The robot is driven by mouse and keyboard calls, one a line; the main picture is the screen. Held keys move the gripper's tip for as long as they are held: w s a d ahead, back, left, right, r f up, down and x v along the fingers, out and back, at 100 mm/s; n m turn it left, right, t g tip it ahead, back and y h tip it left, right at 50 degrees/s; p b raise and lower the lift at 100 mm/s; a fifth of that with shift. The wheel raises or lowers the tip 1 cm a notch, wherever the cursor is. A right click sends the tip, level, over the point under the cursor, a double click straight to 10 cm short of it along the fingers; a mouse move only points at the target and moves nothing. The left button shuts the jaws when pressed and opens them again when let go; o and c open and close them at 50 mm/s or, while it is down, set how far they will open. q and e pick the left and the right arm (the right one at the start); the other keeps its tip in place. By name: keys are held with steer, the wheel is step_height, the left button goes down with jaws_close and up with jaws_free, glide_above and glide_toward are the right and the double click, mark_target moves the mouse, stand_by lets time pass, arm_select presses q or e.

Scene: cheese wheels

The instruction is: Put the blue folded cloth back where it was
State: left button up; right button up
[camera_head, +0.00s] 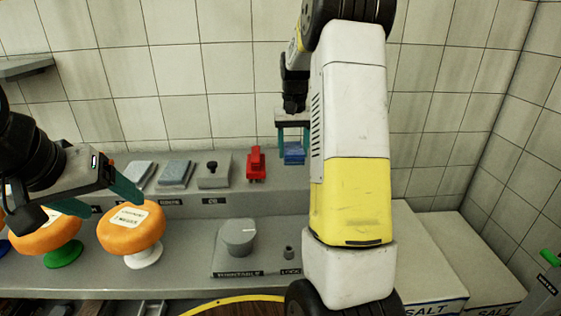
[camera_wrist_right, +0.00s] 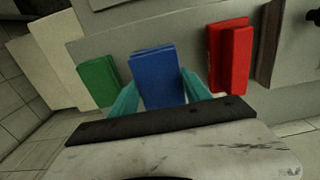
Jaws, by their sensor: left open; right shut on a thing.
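The blue folded cloth (camera_head: 294,154) is between the fingers of my right gripper (camera_head: 293,146) near the back wall. In the right wrist view the cloth (camera_wrist_right: 158,76) sits between the two teal fingers of that gripper (camera_wrist_right: 160,92), which is shut on it. A red folded cloth (camera_head: 256,164) is to its left on the raised back shelf; in the wrist view the red cloth (camera_wrist_right: 231,57) is on the right and a green cloth (camera_wrist_right: 98,82) is on the left. Whether the blue cloth touches the shelf is unclear. My left gripper (camera_head: 102,192) is open, near the orange cheese wheels.
Orange cheese wheels (camera_head: 131,226) stand on small stands at the left. Grey pads (camera_head: 176,173) and a black-knobbed block (camera_head: 213,172) are on the back shelf (camera_head: 230,200). A round grey knob (camera_head: 239,237) is in front. White salt boxes (camera_head: 428,262) are at right. My right arm blocks part of the view.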

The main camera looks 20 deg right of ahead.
mark_target(293, 173)
steer(key=shift+f, duration=2.65)
steer(key=o, duration=1.3)
steer(key=shift+f, duration=0.1)
